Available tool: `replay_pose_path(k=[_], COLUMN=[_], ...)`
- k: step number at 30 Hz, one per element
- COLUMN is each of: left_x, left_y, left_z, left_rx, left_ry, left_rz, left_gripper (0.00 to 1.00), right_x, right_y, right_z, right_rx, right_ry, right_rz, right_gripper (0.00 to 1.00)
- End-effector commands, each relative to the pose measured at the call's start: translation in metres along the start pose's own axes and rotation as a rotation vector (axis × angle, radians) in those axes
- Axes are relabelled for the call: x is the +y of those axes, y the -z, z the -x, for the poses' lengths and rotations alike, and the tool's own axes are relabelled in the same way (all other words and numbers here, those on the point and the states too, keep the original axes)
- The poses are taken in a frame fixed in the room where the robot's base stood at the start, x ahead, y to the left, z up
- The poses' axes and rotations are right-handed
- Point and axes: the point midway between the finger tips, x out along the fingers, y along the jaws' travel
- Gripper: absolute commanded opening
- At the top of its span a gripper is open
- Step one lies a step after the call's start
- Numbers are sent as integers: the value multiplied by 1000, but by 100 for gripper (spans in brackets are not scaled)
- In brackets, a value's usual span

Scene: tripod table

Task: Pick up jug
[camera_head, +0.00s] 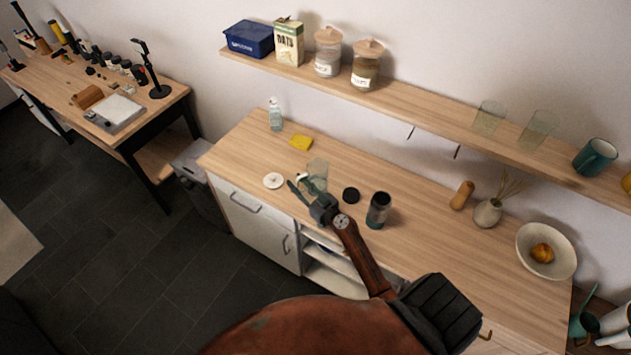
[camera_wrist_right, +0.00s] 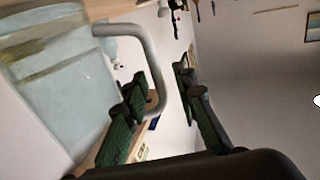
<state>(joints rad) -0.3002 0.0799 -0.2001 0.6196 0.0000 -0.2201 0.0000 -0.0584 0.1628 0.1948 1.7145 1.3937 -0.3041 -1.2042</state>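The jug (camera_head: 318,169) is a clear, pale green-tinted vessel standing on the wooden counter (camera_head: 400,260). In the right wrist view the jug (camera_wrist_right: 65,85) fills the left side, with its grey curved handle (camera_wrist_right: 153,62) towards the middle. My right gripper (camera_head: 299,186) is at the near side of the jug. In the wrist view its green-padded fingers (camera_wrist_right: 168,118) are spread apart, with the lower part of the handle between them, closer to the left finger. I cannot tell whether that finger touches it. My left gripper is not in view.
A white disc (camera_head: 273,181), a black lid (camera_head: 351,195) and a dark jar (camera_head: 378,210) are near the jug. A yellow sponge (camera_head: 301,142) and a bottle (camera_head: 275,115) stand behind it. A wall shelf (camera_head: 430,105) runs above the counter.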

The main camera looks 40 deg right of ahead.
Motion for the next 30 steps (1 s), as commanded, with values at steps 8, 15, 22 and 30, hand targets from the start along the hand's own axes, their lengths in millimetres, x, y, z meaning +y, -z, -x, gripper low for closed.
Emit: replay_pose_path(k=[8, 15, 22, 30], left_x=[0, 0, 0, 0], left_y=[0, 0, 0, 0], left_z=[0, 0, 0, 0], left_rx=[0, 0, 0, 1], left_ry=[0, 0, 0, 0], left_rz=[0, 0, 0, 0], left_gripper=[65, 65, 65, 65], right_x=[0, 0, 0, 0], right_y=[0, 0, 0, 2], right_z=[0, 0, 0, 0], right_rx=[0, 0, 0, 2], right_ry=[0, 0, 0, 0], right_rz=[0, 0, 0, 2], right_gripper=[4, 0, 0, 0])
